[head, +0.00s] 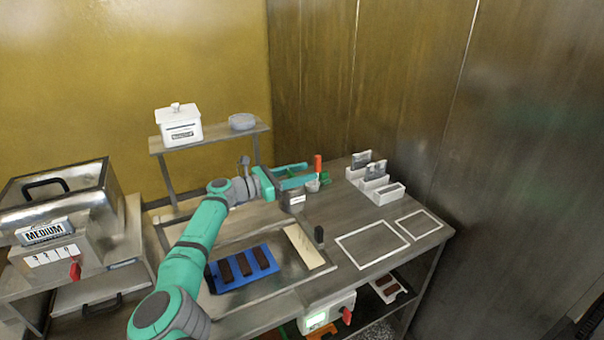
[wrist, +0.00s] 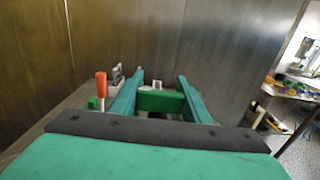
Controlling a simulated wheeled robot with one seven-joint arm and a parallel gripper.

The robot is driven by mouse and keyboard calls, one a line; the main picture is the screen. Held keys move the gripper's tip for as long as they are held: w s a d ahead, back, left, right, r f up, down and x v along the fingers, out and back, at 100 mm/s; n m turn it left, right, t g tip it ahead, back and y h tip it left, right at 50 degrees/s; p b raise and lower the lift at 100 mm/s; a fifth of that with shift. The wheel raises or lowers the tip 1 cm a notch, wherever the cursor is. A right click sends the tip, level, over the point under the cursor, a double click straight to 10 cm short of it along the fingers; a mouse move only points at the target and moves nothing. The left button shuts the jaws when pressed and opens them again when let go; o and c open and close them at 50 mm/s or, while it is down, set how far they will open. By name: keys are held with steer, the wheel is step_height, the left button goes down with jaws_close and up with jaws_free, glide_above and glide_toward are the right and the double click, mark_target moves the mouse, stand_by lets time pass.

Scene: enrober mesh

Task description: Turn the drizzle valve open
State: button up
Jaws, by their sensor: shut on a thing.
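My gripper (head: 309,175) reaches over the back of the steel table, behind the small grey pot with a white label (head: 293,201). In the wrist view my gripper (wrist: 162,78) has its two teal fingers apart, on either side of a green block-like piece (wrist: 160,101), and is shut on it. Whether this piece is the drizzle valve's handle I cannot tell. An upright orange-red handle (head: 318,163) stands close by the fingers; in the wrist view the orange handle (wrist: 101,86) is left of them, outside the grip. The fingers hide part of the green piece.
A blue mat (head: 262,282) with dark bars lies on the tray in front. A white holder (head: 376,190) stands right of my gripper. A shelf (head: 218,136) with a white box (head: 178,126) is behind. At left is a steel machine (head: 60,210). White outlined areas at right are empty.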

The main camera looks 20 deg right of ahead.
steer(key=shift+r, duration=0.3)
steer(key=o, duration=1)
steer(key=shift+o, duration=0.2)
steer(key=shift+f, duration=0.15)
steer(key=a, duration=1)
steer(key=shift+s+a, duration=0.3)
steer(key=shift+a, duration=0.05)
